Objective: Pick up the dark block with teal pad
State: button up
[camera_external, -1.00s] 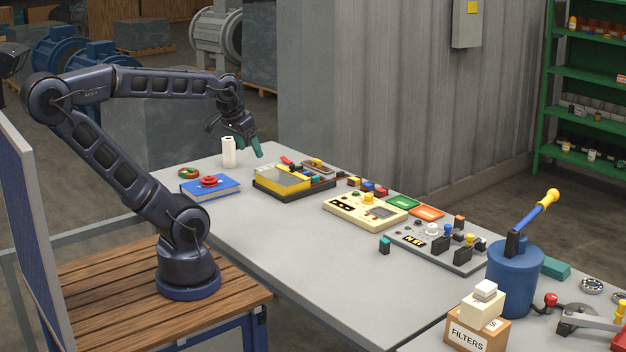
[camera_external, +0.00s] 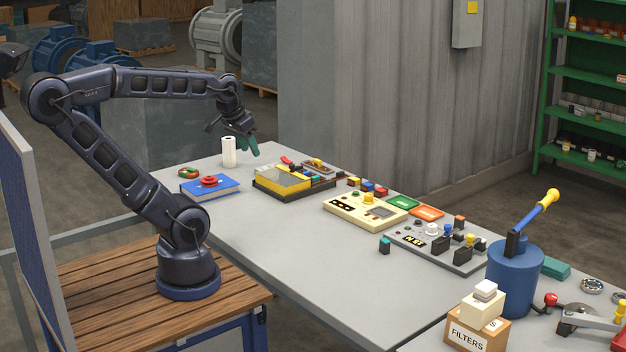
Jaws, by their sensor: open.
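The dark block with a teal pad (camera_external: 385,246) stands on the grey table, just left of the grey control panel's near corner. Its teal part is on top and nothing touches it.
A blue box with a red part (camera_external: 210,188), a yellow-and-black case (camera_external: 282,181), a cream panel (camera_external: 365,211) and the grey panel with knobs (camera_external: 438,246) line the table. A blue canister with a lever (camera_external: 513,280) stands right. The table's near strip (camera_external: 300,240) is clear.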

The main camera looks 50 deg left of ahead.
jog(key=n+g, duration=0.5)
jog(key=n, duration=1)
send_over(385, 240)
notch_tip(385, 240, down, 22)
jog(key=shift+w+d+f+n, duration=0.2)
jog(key=shift+d+f+n, duration=0.1)
jog(key=shift+d, duration=0.15)
notch_tip(385, 240, down, 5)
jog(key=shift+a+f, duration=0.1)
jog(key=shift+f, duration=0.05)
jog(key=shift+s+a+f, duration=0.1)
jog(key=shift+a+f, duration=0.1)
jog(key=shift+f, duration=1.1)
jog(key=shift+s+a+f, duration=0.1)
jog(key=shift+a+f, duration=0.05)
jog(key=shift+f, duration=1.1)
grip_shut()
